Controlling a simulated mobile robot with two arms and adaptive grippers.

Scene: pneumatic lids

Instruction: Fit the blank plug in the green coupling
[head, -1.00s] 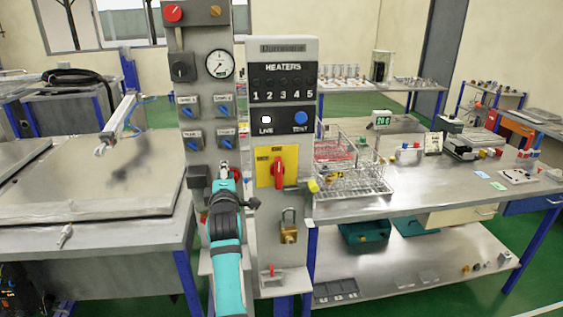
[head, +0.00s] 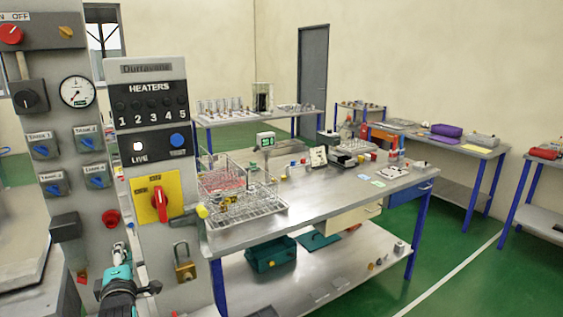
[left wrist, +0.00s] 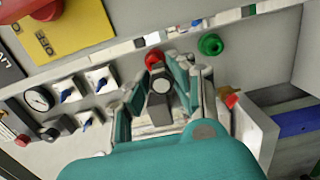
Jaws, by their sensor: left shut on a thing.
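My left gripper (head: 122,258) is low in front of the grey control panel in the head view, just below a red coupling (head: 111,218). In the left wrist view its fingers (left wrist: 160,92) are shut on a dark grey, round-ended piece that looks like the blank plug (left wrist: 161,84). The green coupling (left wrist: 210,44) is a green ring on the panel, up and right of the held plug and apart from it. The red coupling (left wrist: 154,60) shows just beyond the fingertips. I cannot make out the green coupling in the head view. My right gripper is not in view.
The panel carries a red rotary handle on a yellow plate (head: 158,199), a padlock (head: 184,262) and several blue switches. A steel bench (head: 330,205) with a wire basket (head: 250,207) stands right of it.

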